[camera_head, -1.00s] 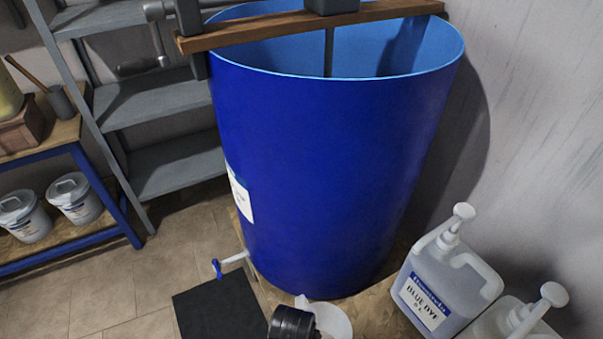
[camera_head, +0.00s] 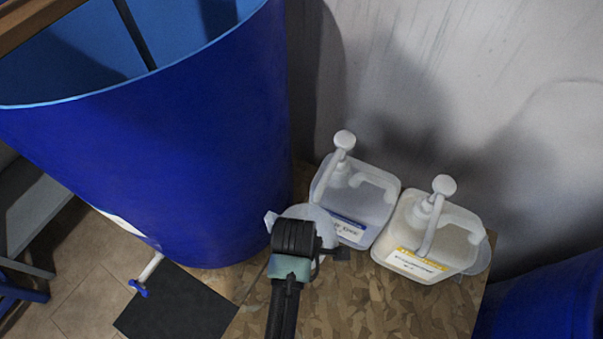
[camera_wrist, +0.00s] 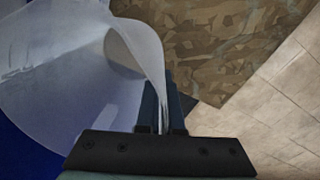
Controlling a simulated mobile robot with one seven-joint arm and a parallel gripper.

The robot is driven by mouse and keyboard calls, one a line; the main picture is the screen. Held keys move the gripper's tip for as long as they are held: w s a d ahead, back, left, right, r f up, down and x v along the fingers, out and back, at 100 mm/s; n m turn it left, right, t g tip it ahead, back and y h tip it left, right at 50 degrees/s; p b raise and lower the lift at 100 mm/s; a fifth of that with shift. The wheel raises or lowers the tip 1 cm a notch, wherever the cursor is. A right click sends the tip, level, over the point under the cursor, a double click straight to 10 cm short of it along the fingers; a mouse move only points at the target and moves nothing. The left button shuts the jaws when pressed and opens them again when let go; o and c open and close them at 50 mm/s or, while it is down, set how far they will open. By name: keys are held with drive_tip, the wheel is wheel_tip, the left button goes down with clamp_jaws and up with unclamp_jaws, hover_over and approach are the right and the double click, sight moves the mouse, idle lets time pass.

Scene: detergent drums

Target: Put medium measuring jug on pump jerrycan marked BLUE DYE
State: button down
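The medium measuring jug, translucent white, shows in the wrist view (camera_wrist: 60,75), its handle running down between my gripper's fingers (camera_wrist: 162,105). In the head view the jug (camera_head: 312,214) is partly hidden behind my gripper (camera_head: 322,254), which is shut on the handle. The pump jerrycan marked BLUE DYE (camera_head: 365,200) has a blue-banded label and a white pump. It stands upright on the chipboard just right of and behind the jug. Its label is partly covered. Whether jug and jerrycan touch cannot be told.
A second pump jerrycan with a yellow-banded label (camera_head: 430,240) stands right of the first. A large blue drum (camera_head: 190,140) with a tap fills the left. Another blue drum (camera_head: 550,300) is at lower right. The chipboard top (camera_head: 380,310) is clear in front.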

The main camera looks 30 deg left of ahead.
drive_tip(key=f, duration=0.4)
drive_tip(key=shift+w+d+f+b, duration=0.25)
drive_tip(key=shift+w+f+b, duration=0.1)
drive_tip(key=shift+w+f, duration=0.05)
drive_tip(key=shift+f+b, duration=0.35)
drive_tip(key=shift+f, duration=2.2)
drive_tip(key=shift+f, duration=0.2)
drive_tip(key=c, duration=1.1)
unclamp_jaws()
drive_tip(key=shift+o, duration=0.2)
drive_tip(key=shift+r, duration=0.1)
drive_tip(key=r, duration=0.4)
drive_tip(key=r+p, duration=0.1)
drive_tip(key=r, duration=0.3)
drive_tip(key=s+r+p, duration=0.1)
drive_tip(key=r, duration=0.3)
drive_tip(key=shift+d+r, duration=0.1)
drive_tip(key=shift+d, duration=0.1)
